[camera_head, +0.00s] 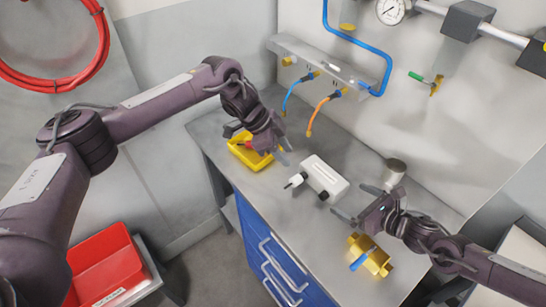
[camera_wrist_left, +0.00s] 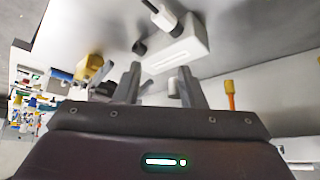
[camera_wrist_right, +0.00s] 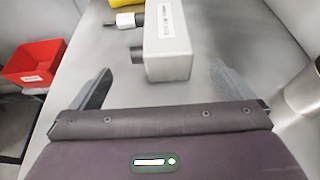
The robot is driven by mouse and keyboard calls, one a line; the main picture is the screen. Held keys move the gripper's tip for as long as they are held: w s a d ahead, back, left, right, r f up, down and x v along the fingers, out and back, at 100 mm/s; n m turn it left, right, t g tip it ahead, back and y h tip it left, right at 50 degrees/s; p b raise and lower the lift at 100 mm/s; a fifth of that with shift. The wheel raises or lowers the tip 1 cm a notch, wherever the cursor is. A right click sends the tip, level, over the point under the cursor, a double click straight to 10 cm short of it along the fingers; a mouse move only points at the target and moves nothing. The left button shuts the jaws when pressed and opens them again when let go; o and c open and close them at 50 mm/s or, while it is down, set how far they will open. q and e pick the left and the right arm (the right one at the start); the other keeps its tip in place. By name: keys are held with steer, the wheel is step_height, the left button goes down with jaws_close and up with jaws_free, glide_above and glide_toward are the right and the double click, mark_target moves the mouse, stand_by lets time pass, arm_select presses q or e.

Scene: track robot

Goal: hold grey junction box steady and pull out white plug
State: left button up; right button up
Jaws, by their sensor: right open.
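The junction box (camera_head: 326,176), pale grey-white with a label on top, sits on the grey bench. The white plug (camera_head: 296,181) is at its left side, apparently seated in a black socket; a second black socket (camera_wrist_right: 137,54) beside it is empty. My left gripper (camera_head: 284,151) is open and empty above the bench, beyond the box and apart from it. The box (camera_wrist_left: 182,46) and plug (camera_wrist_left: 162,18) show ahead of its fingers in the left wrist view. My right gripper (camera_head: 354,203) is open and empty on the near right side, with the box (camera_wrist_right: 167,45) ahead between its fingers.
A yellow tray (camera_head: 240,155) stands at the bench's left end. A metal cup (camera_head: 395,170) stands right of the box. A brass fitting (camera_head: 372,252) lies near my right gripper. Blue and orange cables (camera_head: 318,116) hang at the wall. A red bin (camera_head: 105,265) is lower left.

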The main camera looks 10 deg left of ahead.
mark_target(340, 193)
steer(key=shift+w+a, duration=0.1)
steer(key=shift+w+a+f, duration=0.1)
steer(key=shift+a+f, duration=0.05)
steer(key=x, duration=0.7)
steer(key=shift+w, duration=0.1)
arm_select(q)
steer(key=a+f, duration=0.2)
steer(key=shift+s+a+f+y, duration=0.2)
steer(key=shift+s+a+y, duration=0.1)
steer(key=shift+s+y, duration=0.1)
arm_select(e)
steer(key=shift+c, duration=0.4)
